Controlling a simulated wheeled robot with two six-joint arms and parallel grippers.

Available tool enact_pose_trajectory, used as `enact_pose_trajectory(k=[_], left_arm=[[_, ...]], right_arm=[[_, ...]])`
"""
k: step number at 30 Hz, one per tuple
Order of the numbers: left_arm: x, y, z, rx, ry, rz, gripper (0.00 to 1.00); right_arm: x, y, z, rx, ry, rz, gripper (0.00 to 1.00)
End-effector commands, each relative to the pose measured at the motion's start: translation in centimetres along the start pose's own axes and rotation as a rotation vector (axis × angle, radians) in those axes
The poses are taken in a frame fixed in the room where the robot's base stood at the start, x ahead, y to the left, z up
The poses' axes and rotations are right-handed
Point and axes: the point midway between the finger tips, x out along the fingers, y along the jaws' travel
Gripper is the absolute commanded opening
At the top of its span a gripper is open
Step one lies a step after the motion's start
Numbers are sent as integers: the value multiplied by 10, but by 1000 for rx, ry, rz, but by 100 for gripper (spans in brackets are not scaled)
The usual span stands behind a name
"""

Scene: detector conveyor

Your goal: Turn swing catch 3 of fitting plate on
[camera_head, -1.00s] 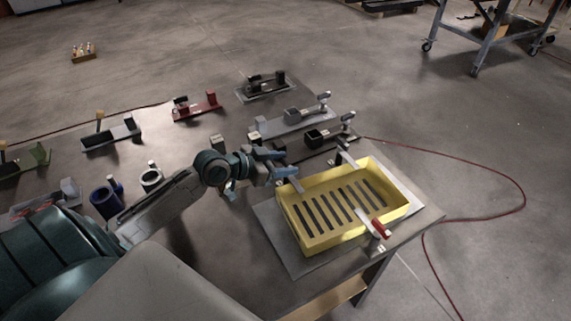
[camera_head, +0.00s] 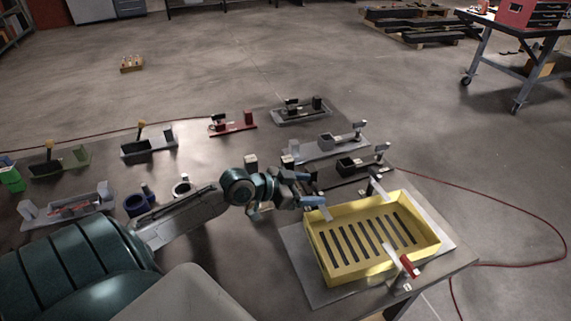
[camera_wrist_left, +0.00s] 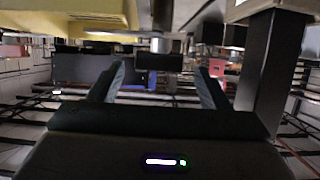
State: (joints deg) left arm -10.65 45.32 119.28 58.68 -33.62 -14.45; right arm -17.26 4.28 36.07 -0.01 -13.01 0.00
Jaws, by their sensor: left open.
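A yellow slotted tray (camera_head: 325,262) sits on a grey fitting plate (camera_head: 298,262) at the table's near right corner. Swing catches stand around it: a pale one (camera_head: 326,211) at its far left corner, a grey one (camera_head: 378,187) on its far side, and a red-ended one (camera_head: 406,264) on its near side. I cannot read any catch numbers. My left gripper (camera_head: 311,189) is open just beyond the tray's far left corner, close to the pale catch. In the left wrist view, the open fingers (camera_wrist_left: 160,84) have a dark bar (camera_wrist_left: 158,62) ahead between them. My right gripper is not seen.
Several clamp fixtures stand beyond the gripper, including a grey one (camera_head: 332,148), a dark one (camera_head: 352,170) and a red one (camera_head: 232,127). In the left wrist view a dark post (camera_wrist_left: 268,75) stands right of the fingers.

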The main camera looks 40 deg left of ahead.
Motion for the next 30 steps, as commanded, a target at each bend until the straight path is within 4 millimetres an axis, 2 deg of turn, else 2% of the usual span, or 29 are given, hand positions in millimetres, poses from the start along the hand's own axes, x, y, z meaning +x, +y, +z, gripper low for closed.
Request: enact_pose_trajectory(k=[11, 21, 30], left_arm=[[-40, 1, 0, 3, -6, 5, 71], [-78, 0, -5, -2, -5, 2, 71], [-92, 0, -2, -1, -1, 3, 71]], right_arm=[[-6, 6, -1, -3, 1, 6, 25], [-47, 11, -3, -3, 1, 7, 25], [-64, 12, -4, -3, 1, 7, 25]])
